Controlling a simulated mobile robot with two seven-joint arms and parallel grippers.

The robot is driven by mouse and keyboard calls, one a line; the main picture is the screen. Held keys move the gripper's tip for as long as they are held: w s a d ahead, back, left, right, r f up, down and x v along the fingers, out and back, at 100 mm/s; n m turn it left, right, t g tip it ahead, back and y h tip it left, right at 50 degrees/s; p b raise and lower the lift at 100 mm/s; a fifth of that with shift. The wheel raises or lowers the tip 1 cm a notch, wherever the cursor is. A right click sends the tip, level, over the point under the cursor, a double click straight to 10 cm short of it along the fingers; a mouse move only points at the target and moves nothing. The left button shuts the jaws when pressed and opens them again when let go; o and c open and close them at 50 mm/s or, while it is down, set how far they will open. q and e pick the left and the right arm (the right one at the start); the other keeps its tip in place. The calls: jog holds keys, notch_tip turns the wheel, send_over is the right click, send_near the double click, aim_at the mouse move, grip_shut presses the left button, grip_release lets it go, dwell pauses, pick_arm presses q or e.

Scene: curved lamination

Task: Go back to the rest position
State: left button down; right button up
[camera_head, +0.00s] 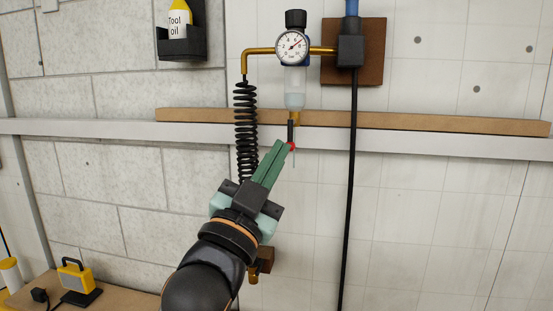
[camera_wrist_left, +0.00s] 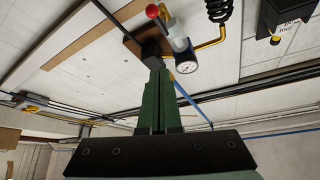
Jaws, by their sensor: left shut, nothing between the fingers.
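My left gripper (camera_head: 284,148) is raised in front of the wall, its green fingers pointing up and to the right. The fingers are shut with nothing between them. In the head view the fingertips overlap the red knob (camera_head: 291,145) below the air regulator; I cannot tell whether they touch it. In the left wrist view the shut fingers (camera_wrist_left: 157,75) stand upright in the middle, and the red knob (camera_wrist_left: 152,11) shows apart from them, above. My right gripper is in neither view.
The regulator with its round gauge (camera_head: 291,47) hangs on the wall. A black coiled hose (camera_head: 246,130) is close left of my left gripper, and a straight black hose (camera_head: 351,200) hangs to its right. A holder (camera_head: 182,45) carries an oil bottle. A yellow lamp (camera_head: 76,277) stands lower left.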

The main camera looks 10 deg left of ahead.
pick_arm(q)
jog(key=a+f+n+g+y, duration=0.15)
jog(key=f+g, duration=0.25)
jog(key=f, duration=1.4)
jog(key=a+f+n+g+y, duration=0.1)
jog(key=a+f+n+g, duration=0.15)
jog(key=f, duration=1.55)
jog(key=s+a+f+n+g, duration=0.1)
jog(key=s+a+f+g, duration=0.1)
jog(key=s+f, duration=0.9)
jog(key=s+a+f+n+g+y, duration=0.1)
jog(key=s+f+g, duration=0.4)
jog(key=s+f, duration=0.6)
notch_tip(320, 180, down, 5)
jog(key=shift+a+r, duration=0.1)
jog(key=shift+a, duration=0.7)
